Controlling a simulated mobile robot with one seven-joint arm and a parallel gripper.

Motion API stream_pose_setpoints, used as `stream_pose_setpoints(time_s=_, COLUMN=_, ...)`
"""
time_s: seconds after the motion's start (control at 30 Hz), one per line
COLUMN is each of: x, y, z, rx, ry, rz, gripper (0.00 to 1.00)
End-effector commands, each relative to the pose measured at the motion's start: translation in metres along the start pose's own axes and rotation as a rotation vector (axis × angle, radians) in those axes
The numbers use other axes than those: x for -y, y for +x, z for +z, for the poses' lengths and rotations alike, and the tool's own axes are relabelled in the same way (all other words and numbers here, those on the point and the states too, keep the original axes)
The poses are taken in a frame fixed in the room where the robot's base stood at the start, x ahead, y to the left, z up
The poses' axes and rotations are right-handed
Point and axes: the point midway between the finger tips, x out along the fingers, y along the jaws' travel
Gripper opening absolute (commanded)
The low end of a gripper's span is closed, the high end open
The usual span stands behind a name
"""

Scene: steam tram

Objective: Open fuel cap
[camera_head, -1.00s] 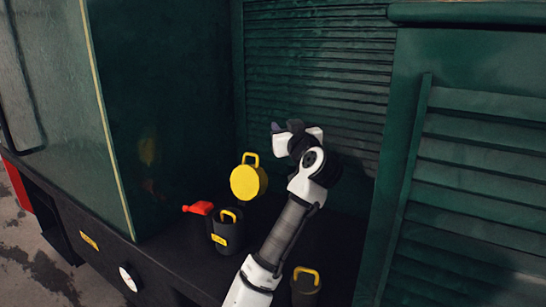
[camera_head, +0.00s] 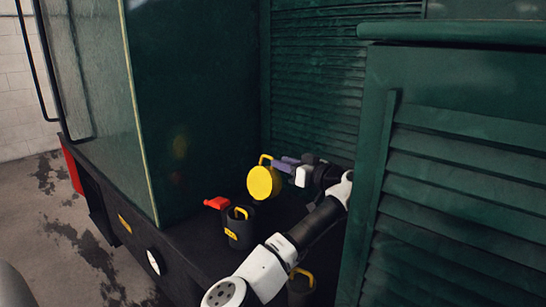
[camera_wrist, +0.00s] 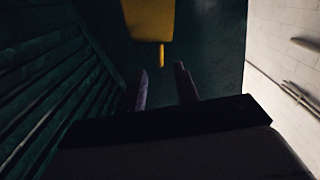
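The yellow round fuel cap (camera_head: 263,183) with a loop handle on top is in the middle of the head view, in front of the green louvred wall. In the wrist view the yellow cap (camera_wrist: 149,18) is at the top, its handle pointing down toward my fingertips. My gripper (camera_head: 284,164) is just right of the cap's handle in the head view. In the wrist view my gripper (camera_wrist: 163,72) has its two fingers apart with nothing between them. The handle end lies just beyond the fingertips, between them sideways. I see no contact.
A dark pot (camera_head: 239,230) with a yellow handle and a red spout-like part (camera_head: 217,203) stand below left of the cap. Another dark pot (camera_head: 301,290) is partly hidden behind my arm. A green louvred panel (camera_head: 460,190) stands close on the right.

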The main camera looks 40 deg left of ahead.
Motion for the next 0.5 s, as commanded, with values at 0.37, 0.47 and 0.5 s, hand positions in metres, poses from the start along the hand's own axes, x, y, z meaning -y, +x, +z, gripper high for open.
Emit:
stream_pose_setpoints(time_s=0.37, x=0.001, y=0.05, z=-0.003, rx=-0.001, ry=0.0, rz=0.0, gripper=0.31)
stream_pose_setpoints(time_s=0.47, x=0.0, y=0.053, z=-0.002, rx=0.0, ry=0.0, rz=0.002, gripper=0.31)
stream_pose_setpoints(time_s=0.5, x=0.0, y=0.054, z=-0.001, rx=0.0, ry=0.0, rz=0.002, gripper=0.31)
